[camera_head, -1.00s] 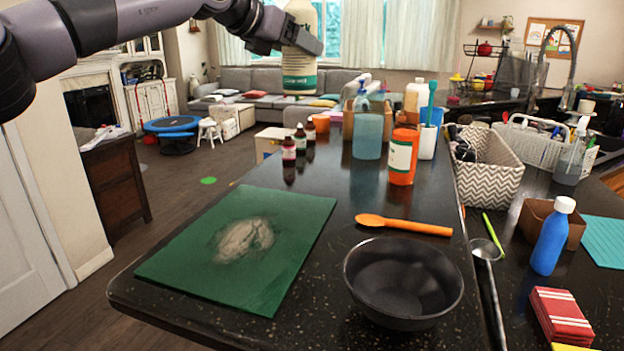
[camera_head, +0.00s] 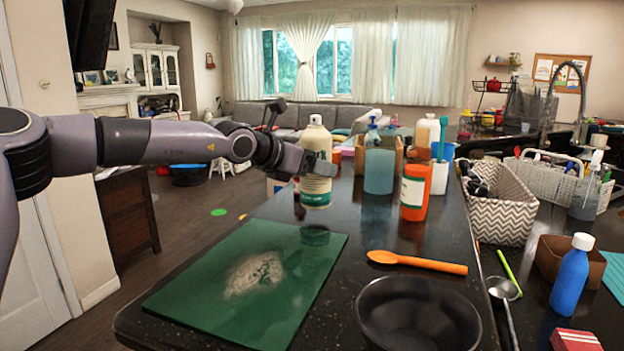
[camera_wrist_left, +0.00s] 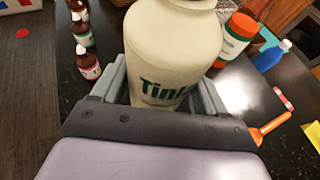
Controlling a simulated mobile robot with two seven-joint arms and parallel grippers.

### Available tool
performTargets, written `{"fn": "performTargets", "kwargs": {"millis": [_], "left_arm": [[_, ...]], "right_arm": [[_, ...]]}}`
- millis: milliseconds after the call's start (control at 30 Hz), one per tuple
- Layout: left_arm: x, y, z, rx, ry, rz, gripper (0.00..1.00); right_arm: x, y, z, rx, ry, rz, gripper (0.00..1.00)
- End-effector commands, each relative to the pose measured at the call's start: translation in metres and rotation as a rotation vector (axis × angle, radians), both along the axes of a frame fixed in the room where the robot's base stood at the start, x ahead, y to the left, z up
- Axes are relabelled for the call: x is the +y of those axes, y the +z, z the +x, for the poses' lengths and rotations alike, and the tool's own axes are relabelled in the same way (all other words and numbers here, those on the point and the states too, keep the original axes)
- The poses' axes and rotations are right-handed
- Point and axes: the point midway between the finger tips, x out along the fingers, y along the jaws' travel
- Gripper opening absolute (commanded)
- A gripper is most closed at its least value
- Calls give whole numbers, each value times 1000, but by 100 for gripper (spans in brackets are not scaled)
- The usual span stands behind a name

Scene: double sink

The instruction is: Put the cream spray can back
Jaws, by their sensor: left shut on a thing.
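The cream spray can (camera_head: 316,150) is upright, with a white cap and a green band low on its body. My left gripper (camera_head: 303,165) is shut on it, and the can is at the far side of the green mat (camera_head: 215,290). I cannot tell for sure whether its base touches the counter. In the left wrist view the can (camera_wrist_left: 172,45) stands between the fingers (camera_wrist_left: 160,85), its lower part hidden by the gripper. My right gripper does not show.
Beside the can on the black counter (camera_head: 340,290) stand an orange bottle (camera_head: 413,190) and a blue soap bottle (camera_head: 379,165). An orange spoon (camera_head: 420,262) and a dark bowl (camera_head: 418,315) lie nearer. Small dark bottles (camera_wrist_left: 86,60) stand left of the can in the wrist view.

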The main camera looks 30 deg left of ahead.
Motion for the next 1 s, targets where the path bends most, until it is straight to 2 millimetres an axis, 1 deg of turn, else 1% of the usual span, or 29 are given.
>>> {"fn": "performTargets", "kwargs": {"millis": [33, 100, 200, 467, 600, 633, 667, 700, 1000], "left_arm": [[0, -9, 0, 0, 1, -1, 23], [0, -18, 0, -2, 1, -1, 23], [0, -26, 0, -3, 0, -1, 23], [0, -27, 0, -4, 0, -2, 23], [0, -31, 0, -5, 0, -1, 23], [0, -32, 0, 2, 1, 0, 83], [0, -32, 0, 2, 1, 0, 93], [0, -32, 0, 2, 1, 0, 99], [0, -31, 0, 2, 1, 0, 99]], "right_arm": [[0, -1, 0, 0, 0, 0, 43], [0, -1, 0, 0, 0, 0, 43], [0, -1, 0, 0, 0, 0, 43], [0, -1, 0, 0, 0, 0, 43], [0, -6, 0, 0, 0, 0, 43], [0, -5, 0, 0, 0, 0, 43], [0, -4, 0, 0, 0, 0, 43], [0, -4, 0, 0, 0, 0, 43], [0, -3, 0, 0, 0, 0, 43]]}}
